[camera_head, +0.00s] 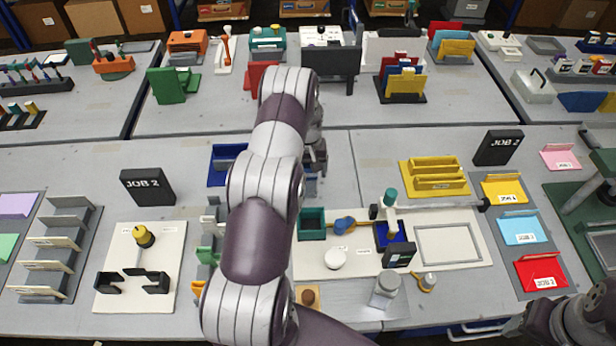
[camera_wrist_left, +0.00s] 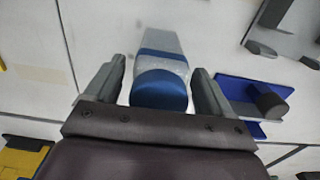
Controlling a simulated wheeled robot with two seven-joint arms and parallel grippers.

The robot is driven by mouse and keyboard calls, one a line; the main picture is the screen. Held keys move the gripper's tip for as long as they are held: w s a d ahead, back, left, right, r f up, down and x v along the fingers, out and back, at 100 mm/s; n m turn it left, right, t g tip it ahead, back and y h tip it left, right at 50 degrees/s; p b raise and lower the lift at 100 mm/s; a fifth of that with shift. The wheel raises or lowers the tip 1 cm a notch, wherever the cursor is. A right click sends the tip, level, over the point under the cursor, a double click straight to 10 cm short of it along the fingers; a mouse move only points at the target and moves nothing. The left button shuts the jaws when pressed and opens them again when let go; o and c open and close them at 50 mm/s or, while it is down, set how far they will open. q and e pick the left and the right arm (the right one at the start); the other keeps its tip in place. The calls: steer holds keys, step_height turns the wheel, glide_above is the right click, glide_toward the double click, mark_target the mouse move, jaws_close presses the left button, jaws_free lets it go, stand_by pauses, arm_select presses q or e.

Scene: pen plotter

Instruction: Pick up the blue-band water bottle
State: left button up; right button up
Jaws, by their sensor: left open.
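The blue-band water bottle (camera_wrist_left: 160,58) shows in the left wrist view, with a clear grey body, a blue band and a blue cap. Its cap end lies nearest the palm, between the two fingers. My left gripper (camera_wrist_left: 158,72) is open around the bottle, with a gap visible at each finger. In the head view my left gripper (camera_head: 316,158) is partly hidden behind my own left arm, and I cannot make out the bottle there. My right gripper does not show; only part of my right arm is at the lower right.
A blue tray (camera_head: 226,171) lies left of my left arm. A yellow rack (camera_head: 435,181) and a white tool board (camera_head: 470,225) are to the right. A black stand (camera_head: 333,62) is behind the gripper.

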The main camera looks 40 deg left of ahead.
arm_select(q)
steer(key=shift+d+r, duration=0.1)
steer(key=shift+d, duration=0.05)
steer(key=c, duration=1.3)
